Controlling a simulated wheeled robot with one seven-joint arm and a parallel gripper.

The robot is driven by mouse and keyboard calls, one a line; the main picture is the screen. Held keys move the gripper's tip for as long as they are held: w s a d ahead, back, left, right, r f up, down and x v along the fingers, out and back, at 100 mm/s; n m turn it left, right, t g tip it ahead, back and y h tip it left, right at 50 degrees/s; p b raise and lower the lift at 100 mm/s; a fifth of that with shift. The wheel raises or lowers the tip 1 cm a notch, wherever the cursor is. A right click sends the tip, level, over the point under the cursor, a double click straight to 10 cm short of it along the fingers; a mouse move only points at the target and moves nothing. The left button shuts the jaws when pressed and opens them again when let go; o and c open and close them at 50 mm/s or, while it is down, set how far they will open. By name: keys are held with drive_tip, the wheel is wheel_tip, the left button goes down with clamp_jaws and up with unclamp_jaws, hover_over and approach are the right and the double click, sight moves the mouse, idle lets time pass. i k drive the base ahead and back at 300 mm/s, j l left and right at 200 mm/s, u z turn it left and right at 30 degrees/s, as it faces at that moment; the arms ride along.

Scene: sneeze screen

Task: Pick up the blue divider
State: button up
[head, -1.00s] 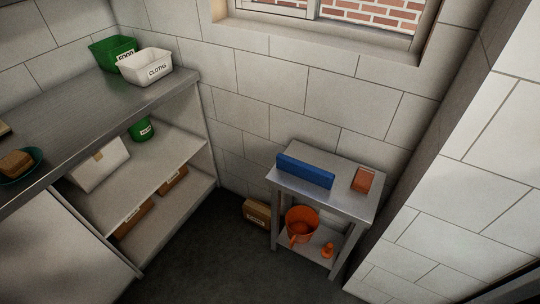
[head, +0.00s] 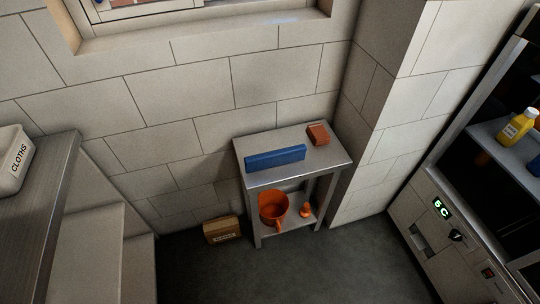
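The blue divider (head: 275,159) is a long, low blue block in the head view. It lies along the left and front part of the top of a small metal table (head: 318,163), roughly in line with the table's front edge. A red-brown block (head: 318,134) sits on the same table top, behind and to the right of the divider, apart from it. My gripper is not in view.
An orange bucket (head: 267,209) and a small orange object (head: 305,210) stand on the table's lower shelf. A cardboard box (head: 222,230) is on the floor to its left. A metal counter (head: 52,185) holds a CLOTHS bin (head: 12,160) at left. A cabinet (head: 430,226) stands at right. The dark floor (head: 340,262) in front is clear.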

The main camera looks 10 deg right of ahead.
sight(277, 158)
drive_tip(key=i+j+u, duration=0.2)
drive_tip(key=i, duration=0.3)
drive_tip(key=i+j+u, duration=0.2)
drive_tip(key=i, duration=0.35)
drive_tip(key=i+j+u, duration=0.2)
drive_tip(key=i, duration=0.3)
drive_tip(key=l, duration=0.1)
